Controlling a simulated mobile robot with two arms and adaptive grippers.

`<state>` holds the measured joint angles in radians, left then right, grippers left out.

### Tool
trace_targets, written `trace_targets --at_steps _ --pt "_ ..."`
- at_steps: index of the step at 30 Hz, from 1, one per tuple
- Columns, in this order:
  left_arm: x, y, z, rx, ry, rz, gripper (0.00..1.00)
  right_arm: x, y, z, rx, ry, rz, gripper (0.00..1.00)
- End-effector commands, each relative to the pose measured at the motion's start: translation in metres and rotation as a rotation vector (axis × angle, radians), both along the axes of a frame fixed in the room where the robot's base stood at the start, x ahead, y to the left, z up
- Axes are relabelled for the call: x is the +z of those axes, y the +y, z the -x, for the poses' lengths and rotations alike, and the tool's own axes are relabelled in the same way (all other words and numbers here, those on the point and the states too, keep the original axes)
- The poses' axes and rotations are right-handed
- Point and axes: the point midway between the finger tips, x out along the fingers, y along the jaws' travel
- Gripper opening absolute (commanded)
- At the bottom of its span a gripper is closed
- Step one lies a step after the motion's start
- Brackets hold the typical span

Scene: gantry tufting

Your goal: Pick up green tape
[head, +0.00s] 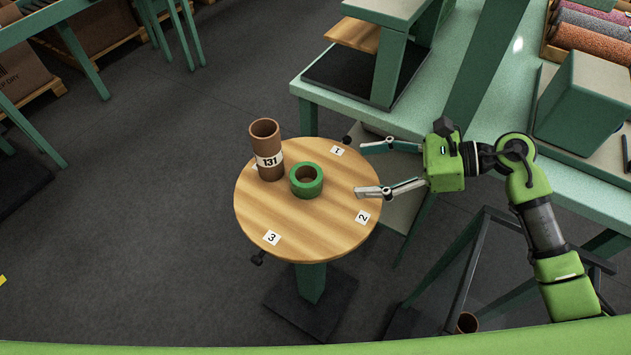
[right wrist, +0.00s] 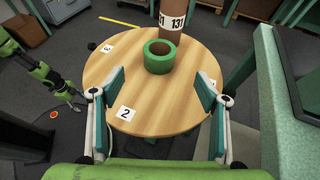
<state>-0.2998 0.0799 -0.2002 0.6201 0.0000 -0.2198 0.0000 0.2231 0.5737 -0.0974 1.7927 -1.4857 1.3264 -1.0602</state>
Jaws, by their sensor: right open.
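The green tape (head: 307,189) is a thick roll with a brown core, lying flat on a round wooden table (head: 325,235). It also shows in the right wrist view (right wrist: 158,65), ahead of the fingers and midway between them. My right gripper (head: 374,168) is open and empty at the table's right edge. Its fingers point at the tape, with a clear gap between. My left gripper is out of the head view. A green arm with its gripper (right wrist: 72,97), seemingly my left, shows small at the left of the right wrist view; its jaws are unclear.
A brown cardboard tube (head: 267,150) labelled 131 stands upright just behind and left of the tape, very close to it. Number labels 1, 2 and 3 lie near the table's rim. A green bench (head: 455,75) stands behind and to the right. The table's front is clear.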

Motion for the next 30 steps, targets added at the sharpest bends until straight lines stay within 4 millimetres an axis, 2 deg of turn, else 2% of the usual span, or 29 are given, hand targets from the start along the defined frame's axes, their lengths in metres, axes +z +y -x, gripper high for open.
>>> trace_targets --at_steps 1,5,12,22,30 --pt "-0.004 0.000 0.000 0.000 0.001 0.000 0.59 -0.005 0.003 0.000 0.001 0.000 -0.002 0.68" --pt "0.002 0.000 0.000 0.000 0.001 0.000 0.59 -0.008 0.019 -0.004 0.002 0.001 -0.005 0.68" --pt "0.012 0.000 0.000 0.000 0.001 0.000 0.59 -0.026 0.061 -0.014 0.001 0.001 -0.005 0.68" --pt "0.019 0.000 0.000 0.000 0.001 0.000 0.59 -0.036 0.086 -0.020 0.001 0.000 -0.004 0.68" --pt "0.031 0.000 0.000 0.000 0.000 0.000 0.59 -0.050 0.117 -0.027 0.000 0.001 -0.004 0.68"
